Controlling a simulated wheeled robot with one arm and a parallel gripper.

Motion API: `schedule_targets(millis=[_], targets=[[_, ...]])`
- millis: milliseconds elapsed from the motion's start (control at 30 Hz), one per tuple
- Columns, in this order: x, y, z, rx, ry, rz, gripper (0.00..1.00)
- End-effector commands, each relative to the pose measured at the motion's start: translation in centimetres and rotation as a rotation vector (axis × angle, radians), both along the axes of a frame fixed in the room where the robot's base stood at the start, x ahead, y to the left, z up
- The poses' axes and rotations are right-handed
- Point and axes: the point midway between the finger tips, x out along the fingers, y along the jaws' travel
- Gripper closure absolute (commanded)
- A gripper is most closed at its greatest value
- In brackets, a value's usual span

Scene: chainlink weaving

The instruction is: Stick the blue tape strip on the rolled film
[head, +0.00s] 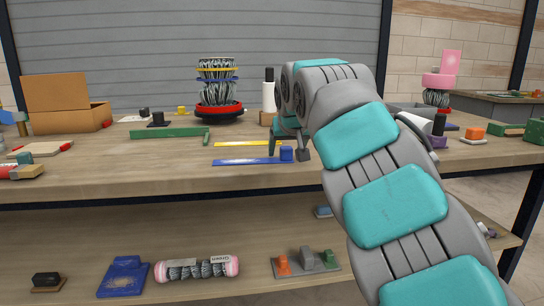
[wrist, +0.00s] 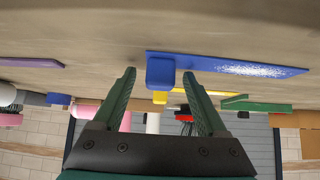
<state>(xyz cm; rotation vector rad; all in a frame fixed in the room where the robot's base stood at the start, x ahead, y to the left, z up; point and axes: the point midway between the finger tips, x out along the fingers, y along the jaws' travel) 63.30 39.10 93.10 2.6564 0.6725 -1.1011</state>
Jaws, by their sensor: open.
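The blue tape strip (head: 245,161) lies flat near the front of the bench, with a blue block (head: 286,154) at its right end. In the wrist view the strip (wrist: 240,66) runs right from the block (wrist: 160,70). My gripper (head: 288,151) is open at the block, one finger on each side of it in the picture; I see no clear contact. It also shows in the wrist view (wrist: 159,74). A banded mesh roll (head: 217,85) stands upright on a red base, and a pink-ended mesh roll (head: 197,269) lies on the lower shelf. I cannot tell which is the rolled film.
A yellow strip (head: 247,143) and a green bar (head: 167,132) lie behind the blue strip. A white roll (head: 268,95) with a black top stands behind my gripper. A cardboard box (head: 70,120) is at the left.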

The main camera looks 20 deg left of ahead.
Motion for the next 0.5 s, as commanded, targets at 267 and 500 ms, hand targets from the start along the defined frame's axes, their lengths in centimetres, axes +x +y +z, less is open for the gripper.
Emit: schedule_targets(millis=[267, 500], targets=[[-0.02, 0.0, 0.01, 0.0, 0.0, 0.0, 0.5], [-0.02, -0.01, 0.0, 0.0, 0.0, 0.0, 0.77]])
